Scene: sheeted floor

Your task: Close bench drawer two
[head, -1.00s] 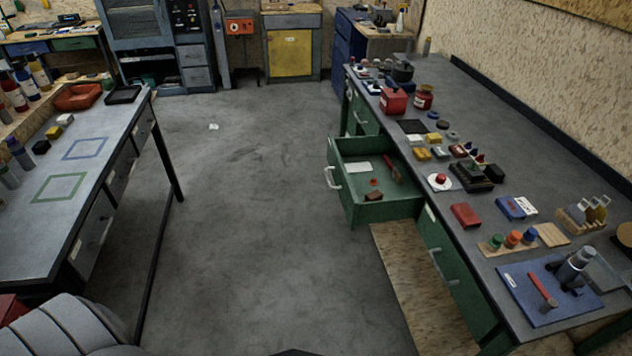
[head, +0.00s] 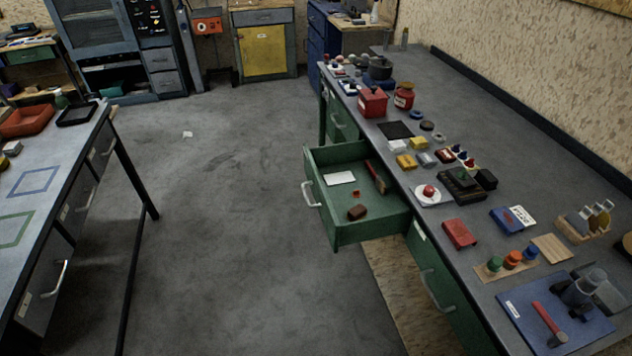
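A green drawer (head: 331,225) stands pulled out from the bench (head: 516,243) on the right, under its grey top. Its pale handle (head: 310,195) is on the front face, toward the left. Inside lie a white card (head: 340,178), a red-handled tool (head: 377,177), a small red piece (head: 356,193) and a brown block (head: 357,212). Other green drawer fronts (head: 440,287) in the same bench are shut. I cannot read a number on any drawer. Neither of my grippers shows in the head view.
Open grey floor (head: 230,220) lies left of the drawer. Another bench (head: 62,180) stands at the left edge. Cabinets, including a yellow-doored one (head: 268,52), stand at the back. The right bench top carries several small items, with a blue mat (head: 530,322) near its front.

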